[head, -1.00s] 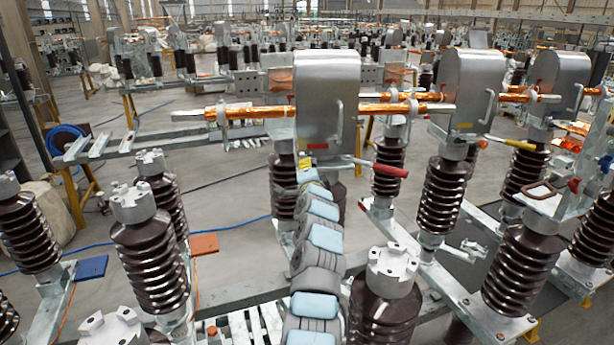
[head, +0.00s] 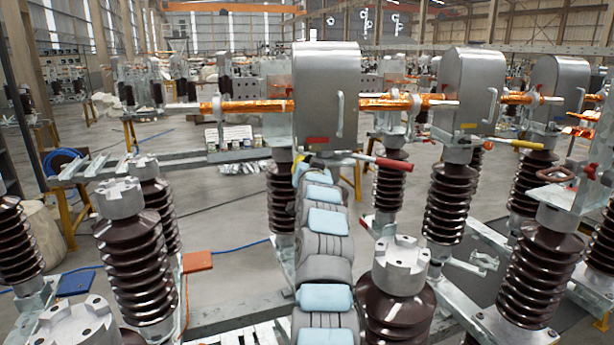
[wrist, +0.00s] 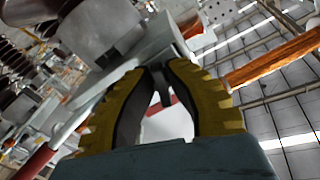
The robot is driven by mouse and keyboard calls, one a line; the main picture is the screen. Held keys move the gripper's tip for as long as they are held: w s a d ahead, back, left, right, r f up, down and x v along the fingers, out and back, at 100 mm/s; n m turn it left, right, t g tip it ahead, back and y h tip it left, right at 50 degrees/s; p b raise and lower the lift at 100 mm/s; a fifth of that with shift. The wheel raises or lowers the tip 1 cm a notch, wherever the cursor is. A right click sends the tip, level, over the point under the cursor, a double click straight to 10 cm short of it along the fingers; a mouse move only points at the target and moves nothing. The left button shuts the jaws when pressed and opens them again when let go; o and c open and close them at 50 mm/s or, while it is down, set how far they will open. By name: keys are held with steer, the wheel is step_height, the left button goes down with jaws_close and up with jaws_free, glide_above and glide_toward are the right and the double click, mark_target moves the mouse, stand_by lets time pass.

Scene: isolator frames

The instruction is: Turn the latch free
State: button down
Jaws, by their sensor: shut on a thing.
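In the wrist view my gripper (wrist: 160,72) has its yellow-and-black fingers closed around a small grey metal piece (wrist: 160,92), which looks like the latch. The piece sits beneath a grey metal bar (wrist: 128,62) and is partly hidden by the fingers. In the head view my arm reaches up to the underside of the nearest rounded metal housing (head: 326,95), and my gripper (head: 305,161) is small and mostly hidden there. A lever with a red handle (head: 393,164) sticks out to the right of it. The red handle also shows at lower left in the wrist view (wrist: 36,161).
A copper-coloured bar (head: 245,106) runs through the housing. Brown ribbed insulators (head: 135,265) stand left and right of my arm. Another housing (head: 470,85) with a yellow-handled lever (head: 520,144) stands to the right. Open floor shows at left behind the insulators.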

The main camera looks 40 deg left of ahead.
steer(key=shift+f+n+b, duration=0.15)
steer(key=shift+n+b, duration=0.3)
steer(key=shift+n, duration=0.5)
steer(key=shift+f+n+b, duration=0.1)
steer(key=shift+n+b, duration=0.35)
steer(key=shift+n, duration=0.5)
steer(key=c, duration=1)
jaws_free()
steer(key=shift+r, duration=0.1)
steer(key=shift+r, duration=0.1)
steer(key=shift+d, duration=0.1)
